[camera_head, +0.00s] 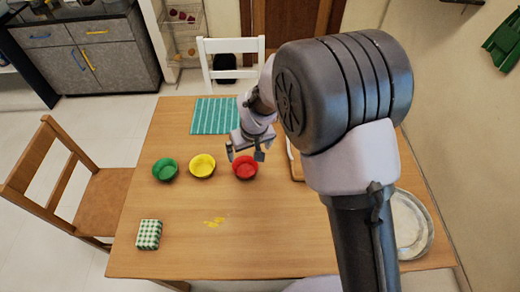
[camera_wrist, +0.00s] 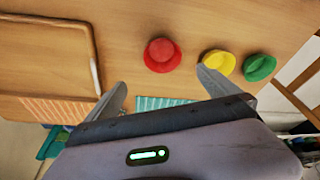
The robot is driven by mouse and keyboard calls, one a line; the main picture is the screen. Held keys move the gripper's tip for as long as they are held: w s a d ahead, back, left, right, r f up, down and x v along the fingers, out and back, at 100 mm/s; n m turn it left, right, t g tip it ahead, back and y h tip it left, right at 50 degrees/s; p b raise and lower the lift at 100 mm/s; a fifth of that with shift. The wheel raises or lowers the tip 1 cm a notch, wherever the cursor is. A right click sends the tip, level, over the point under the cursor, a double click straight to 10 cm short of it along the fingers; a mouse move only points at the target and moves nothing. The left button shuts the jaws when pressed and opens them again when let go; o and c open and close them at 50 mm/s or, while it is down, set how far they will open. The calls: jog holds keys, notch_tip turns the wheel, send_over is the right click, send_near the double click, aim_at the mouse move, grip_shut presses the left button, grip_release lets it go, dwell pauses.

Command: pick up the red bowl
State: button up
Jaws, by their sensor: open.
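The red bowl (camera_head: 245,168) stands on the wooden table, at the right end of a row with a yellow bowl (camera_head: 202,165) and a green bowl (camera_head: 165,169). My gripper (camera_head: 245,154) is open and empty, just above and behind the red bowl in the head view. In the wrist view the red bowl (camera_wrist: 162,55) lies beyond the two spread fingertips of my gripper (camera_wrist: 162,80), between them in the picture. The yellow bowl (camera_wrist: 220,62) and green bowl (camera_wrist: 259,67) are to its right there.
A teal striped mat (camera_head: 214,116) lies at the back of the table. A wooden tray (camera_wrist: 92,50) and a metal plate (camera_head: 412,224) are on the right side. Chairs stand at the left and back.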

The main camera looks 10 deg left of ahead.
jog(key=b, duration=0.3)
send_near(245, 169)
jog(key=shift+w+f, duration=0.3)
jog(key=shift+f, duration=0.4)
jog(key=b+x, duration=0.2)
jog(key=x, duration=0.3)
jog(key=shift+s+a+f, duration=0.15)
jog(key=shift+a, duration=0.1)
